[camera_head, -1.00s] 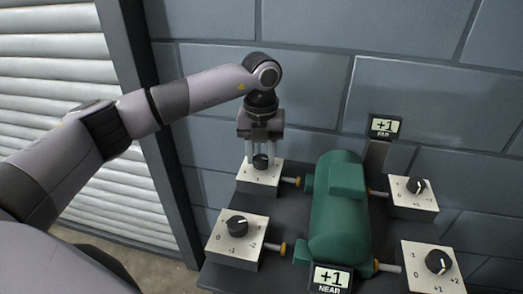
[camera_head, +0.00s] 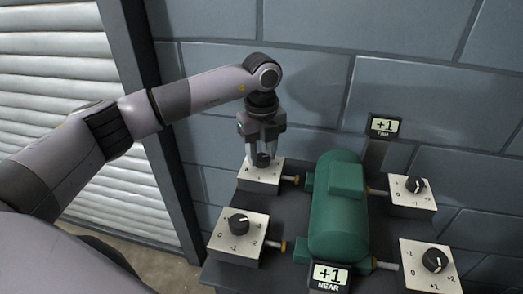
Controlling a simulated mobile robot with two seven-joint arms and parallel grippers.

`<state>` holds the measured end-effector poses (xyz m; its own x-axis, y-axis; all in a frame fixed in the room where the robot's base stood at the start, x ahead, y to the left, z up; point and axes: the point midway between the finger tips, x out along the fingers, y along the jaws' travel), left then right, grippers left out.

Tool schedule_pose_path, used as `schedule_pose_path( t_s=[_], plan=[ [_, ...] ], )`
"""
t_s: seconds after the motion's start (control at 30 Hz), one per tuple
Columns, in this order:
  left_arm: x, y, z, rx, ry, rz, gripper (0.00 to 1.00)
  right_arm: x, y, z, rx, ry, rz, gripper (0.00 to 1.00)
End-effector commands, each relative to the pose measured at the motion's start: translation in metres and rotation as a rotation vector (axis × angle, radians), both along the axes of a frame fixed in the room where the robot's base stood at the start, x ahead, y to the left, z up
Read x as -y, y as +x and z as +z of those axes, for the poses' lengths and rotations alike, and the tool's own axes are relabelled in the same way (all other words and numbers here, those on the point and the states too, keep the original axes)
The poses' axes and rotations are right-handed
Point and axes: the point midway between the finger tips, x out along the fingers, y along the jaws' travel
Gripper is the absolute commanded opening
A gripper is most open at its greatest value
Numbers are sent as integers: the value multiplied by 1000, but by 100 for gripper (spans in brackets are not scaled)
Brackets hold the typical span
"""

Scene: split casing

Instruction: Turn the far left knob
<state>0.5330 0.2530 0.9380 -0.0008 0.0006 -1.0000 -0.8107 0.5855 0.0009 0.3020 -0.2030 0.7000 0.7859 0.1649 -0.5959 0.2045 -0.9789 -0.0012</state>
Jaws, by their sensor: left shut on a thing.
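The far left knob (camera_head: 263,160) is black and sits on a white box (camera_head: 260,180) with dial marks, at the back left of the dark bench. My left gripper (camera_head: 263,158) comes down from above and is shut on this knob, its fingers on either side. The knob's pointer is hidden by the fingers. The display marked FAR (camera_head: 384,127) reads +1. My right gripper is not in view.
A green cylindrical casing (camera_head: 338,215) lies mid-bench, joined by shafts to the boxes. Other knobs stand near left (camera_head: 239,224), far right (camera_head: 415,185) and near right (camera_head: 434,260). The NEAR display (camera_head: 330,277) reads +1. A block wall (camera_head: 300,90) rises behind.

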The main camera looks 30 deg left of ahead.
Motion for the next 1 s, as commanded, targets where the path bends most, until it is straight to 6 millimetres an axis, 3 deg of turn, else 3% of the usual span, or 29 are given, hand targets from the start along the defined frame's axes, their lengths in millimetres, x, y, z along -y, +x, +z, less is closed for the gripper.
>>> schedule_pose_path(
  t_s=[0.37, 0.4, 0.43, 0.47, 0.77, 1.0],
  plan=[
    [0, 1, 1, 3, -1, 8, 9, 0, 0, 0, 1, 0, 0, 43],
    [0, 1, 1, 3, -1, 8, 53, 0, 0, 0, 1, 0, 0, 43],
    [0, 1, 1, 3, -1, 7, 63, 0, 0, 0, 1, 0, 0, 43],
    [0, 1, 1, 3, -1, 7, 66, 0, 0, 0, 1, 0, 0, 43],
    [0, 0, 2, 2, -1, 5, 66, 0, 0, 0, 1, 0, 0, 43],
    [0, 1, 35, 6, -2, 6, 66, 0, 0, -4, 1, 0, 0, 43]
  ],
)
